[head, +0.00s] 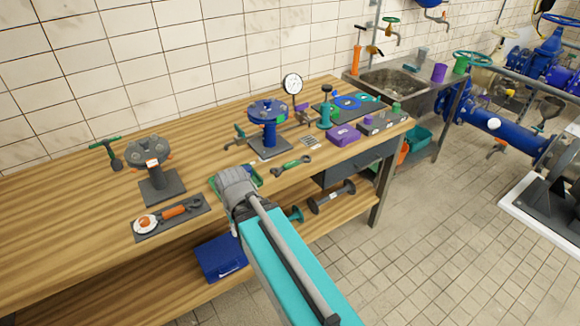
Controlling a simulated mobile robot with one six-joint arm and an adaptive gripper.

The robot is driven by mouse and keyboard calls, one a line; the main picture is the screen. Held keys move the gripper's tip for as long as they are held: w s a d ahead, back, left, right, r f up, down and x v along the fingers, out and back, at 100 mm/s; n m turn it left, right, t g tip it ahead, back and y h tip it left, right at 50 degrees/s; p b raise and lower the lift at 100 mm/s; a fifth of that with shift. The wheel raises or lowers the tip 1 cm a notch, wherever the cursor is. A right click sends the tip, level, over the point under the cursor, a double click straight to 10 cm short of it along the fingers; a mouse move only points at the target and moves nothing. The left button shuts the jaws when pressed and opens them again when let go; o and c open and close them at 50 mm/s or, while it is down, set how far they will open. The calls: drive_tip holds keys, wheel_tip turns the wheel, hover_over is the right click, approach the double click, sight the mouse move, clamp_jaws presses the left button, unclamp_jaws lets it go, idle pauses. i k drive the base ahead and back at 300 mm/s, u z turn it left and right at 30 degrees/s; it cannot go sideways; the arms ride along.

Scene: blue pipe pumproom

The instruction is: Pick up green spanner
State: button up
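A green spanner (291,163) lies flat on the wooden workbench (70,215), near its front edge and in front of a blue flanged valve stand (267,125). My arm reaches up from the bottom of the head view, and its grey end (237,184) is over the bench front, left of the spanner and apart from it. My gripper's fingers cannot be made out, so whether they are open or shut does not show. A green tray-like thing (255,172) is partly hidden behind my arm's end.
A grey flange stand (157,170), a dark tray with an orange-handled tool (182,210) and a green T-handled tool (105,152) are on the left. A purple box (343,135) and a small slotted plate (310,142) are right of the spanner. A blue toolbox (221,258) sits on the lower shelf.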

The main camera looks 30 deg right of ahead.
sight(295, 162)
drive_tip(key=u, duration=0.1)
drive_tip(key=k, duration=1.1)
drive_tip(key=z, duration=0.55)
drive_tip(key=i, duration=1)
drive_tip(key=z, duration=0.05)
